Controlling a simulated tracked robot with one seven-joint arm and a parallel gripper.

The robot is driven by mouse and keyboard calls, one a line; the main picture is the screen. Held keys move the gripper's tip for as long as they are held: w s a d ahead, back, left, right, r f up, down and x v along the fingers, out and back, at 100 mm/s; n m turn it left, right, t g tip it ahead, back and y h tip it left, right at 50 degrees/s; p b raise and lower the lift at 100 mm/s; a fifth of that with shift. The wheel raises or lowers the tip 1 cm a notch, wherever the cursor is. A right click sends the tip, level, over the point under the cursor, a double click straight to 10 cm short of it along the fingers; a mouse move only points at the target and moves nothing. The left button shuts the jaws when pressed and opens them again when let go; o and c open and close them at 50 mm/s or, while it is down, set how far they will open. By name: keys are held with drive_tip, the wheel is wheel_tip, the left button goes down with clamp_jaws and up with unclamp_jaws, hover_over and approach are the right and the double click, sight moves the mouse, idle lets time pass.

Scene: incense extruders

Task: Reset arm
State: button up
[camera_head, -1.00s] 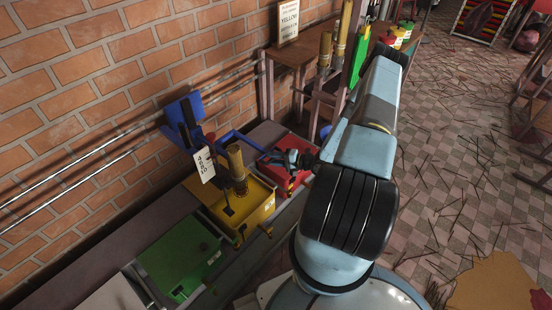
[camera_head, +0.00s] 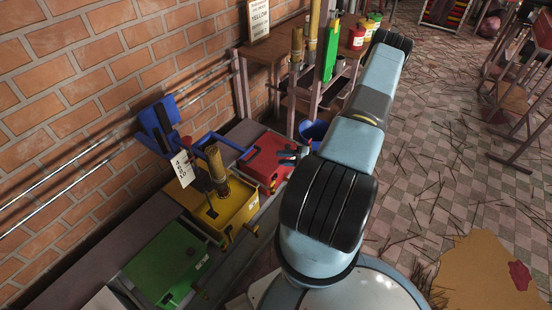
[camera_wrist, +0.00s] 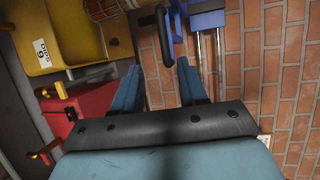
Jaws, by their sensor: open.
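My arm (camera_head: 352,145) reaches forward from the bottom right of the head view, over the floor beside the bench. My gripper (camera_head: 290,153) shows only in part there, at its left, above the red extruder box (camera_head: 262,168). In the wrist view my gripper (camera_wrist: 158,85) has its two blue fingers spread, with nothing between them. Past the fingertips are a dark handle (camera_wrist: 163,35), blue parts and the brick wall. I cannot tell whether a finger touches anything.
A yellow extruder box (camera_head: 240,218) holding a bundle of sticks and a green box (camera_head: 165,265) stand on the bench along the wall. A shelf (camera_head: 268,60) with tubes and coloured jars stands behind. The tiled floor (camera_head: 420,170) at right has scattered sticks.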

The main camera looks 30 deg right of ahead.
drive_tip(key=shift+s+d, duration=0.15)
drive_tip(key=shift+s, duration=0.05)
drive_tip(key=shift+r, duration=0.1)
idle(0.4)
drive_tip(key=a+r+n+g+h, duration=0.1)
drive_tip(key=a+r+n+g, duration=0.25)
drive_tip(key=r, duration=0.75)
drive_tip(key=w+a+r+n+g+h, duration=0.15)
drive_tip(key=a+r+g, duration=0.25)
drive_tip(key=r, duration=0.8)
drive_tip(key=a+r+n+g, duration=0.3)
drive_tip(key=r, duration=0.8)
drive_tip(key=s+a+r+t+h, duration=0.2)
drive_tip(key=s+a+r+h, duration=0.2)
drive_tip(key=s+r, duration=0.6)
drive_tip(key=s+a+r+n+t+h, duration=0.1)
drive_tip(key=s+a+r+t+h, duration=0.2)
drive_tip(key=s+r, duration=0.8)
drive_tip(key=shift+s+a+r+h, duration=0.25)
drive_tip(key=shift+a+r+h, duration=0.95)
drive_tip(key=shift+r, duration=0.8)
